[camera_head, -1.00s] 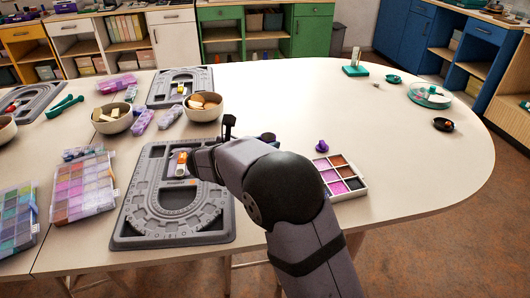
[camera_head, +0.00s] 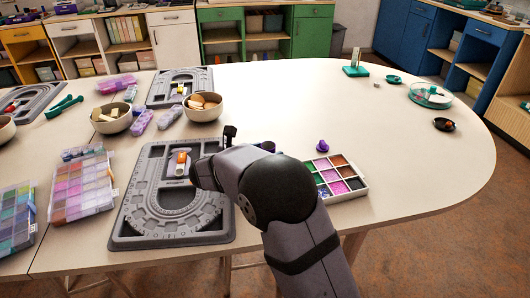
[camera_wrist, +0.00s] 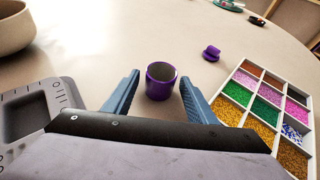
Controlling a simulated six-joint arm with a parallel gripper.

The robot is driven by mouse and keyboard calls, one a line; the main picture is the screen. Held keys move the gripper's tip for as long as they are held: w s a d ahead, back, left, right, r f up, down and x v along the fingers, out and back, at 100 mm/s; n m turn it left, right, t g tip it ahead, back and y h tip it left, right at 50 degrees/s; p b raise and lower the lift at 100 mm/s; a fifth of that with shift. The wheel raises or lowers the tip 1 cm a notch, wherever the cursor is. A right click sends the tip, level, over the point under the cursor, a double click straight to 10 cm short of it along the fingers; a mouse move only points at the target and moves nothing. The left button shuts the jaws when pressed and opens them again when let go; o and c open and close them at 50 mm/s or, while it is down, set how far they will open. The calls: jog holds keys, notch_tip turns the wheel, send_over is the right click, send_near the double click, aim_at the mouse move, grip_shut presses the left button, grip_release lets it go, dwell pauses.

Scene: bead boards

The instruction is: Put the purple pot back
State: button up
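The purple pot (camera_wrist: 161,81) stands upright, open-topped, on the table in the wrist view. My gripper (camera_wrist: 158,92) is open, with one blue-grey finger on each side of the pot and a visible gap to each. I cannot tell how far down the fingers reach beside it. A small purple lid (camera_wrist: 211,52) with a knob lies on the table beyond the pot, to the right. The lid also shows in the head view (camera_head: 322,146).
A sectioned bead tray (camera_wrist: 232,88) is close to the right finger. A grey bead board (camera_head: 170,240) lies on the left, with a bowl (camera_head: 203,114) behind it. Plastic bead boxes (camera_head: 84,188) are farther left. The table (camera_head: 300,95) is clear behind the lid.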

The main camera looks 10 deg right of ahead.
jog(key=shift+r, duration=0.2)
jog(key=v, duration=1.2)
jog(key=shift+f+p, duration=0.15)
jog(key=shift+p, duration=0.15)
